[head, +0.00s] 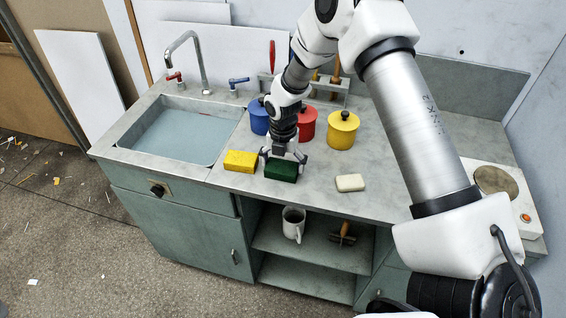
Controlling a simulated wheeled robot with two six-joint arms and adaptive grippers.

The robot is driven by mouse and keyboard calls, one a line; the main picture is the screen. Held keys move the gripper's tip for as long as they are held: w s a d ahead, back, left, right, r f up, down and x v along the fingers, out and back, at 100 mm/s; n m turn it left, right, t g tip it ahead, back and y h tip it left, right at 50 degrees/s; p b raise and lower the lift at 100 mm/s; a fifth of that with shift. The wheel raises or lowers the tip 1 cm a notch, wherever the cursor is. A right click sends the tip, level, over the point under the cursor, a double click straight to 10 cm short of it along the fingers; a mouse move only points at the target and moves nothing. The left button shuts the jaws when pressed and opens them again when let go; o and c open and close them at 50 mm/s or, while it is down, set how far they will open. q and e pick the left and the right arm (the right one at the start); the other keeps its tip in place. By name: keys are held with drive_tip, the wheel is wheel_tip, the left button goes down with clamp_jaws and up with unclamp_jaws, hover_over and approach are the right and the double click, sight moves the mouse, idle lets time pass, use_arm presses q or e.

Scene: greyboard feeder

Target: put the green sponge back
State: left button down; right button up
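The green sponge (281,173) lies on the grey counter (330,205) near its front edge, just right of a yellow sponge (240,161). My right gripper (284,158) points down at the green sponge from above and behind. Its fingers are spread wide, one near each end of the sponge. I see a narrow gap at the right finger, but contact on the left is too small to tell. My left gripper is not in view.
Blue (260,117), red (306,126) and yellow (342,131) lidded pots stand behind. A white bar (350,183) lies to the right. The sink (178,138) and its tap (190,50) are at left, a hotplate (494,181) at right. A mug (293,222) is on the shelf below.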

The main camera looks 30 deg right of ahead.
sight(283, 164)
drive_tip(key=shift+r, duration=0.1)
drive_tip(key=shift+r, duration=0.25)
wheel_tip(283, 164, up, 12)
drive_tip(key=b, duration=0.2)
drive_tip(key=shift+f, duration=0.15)
idle(0.4)
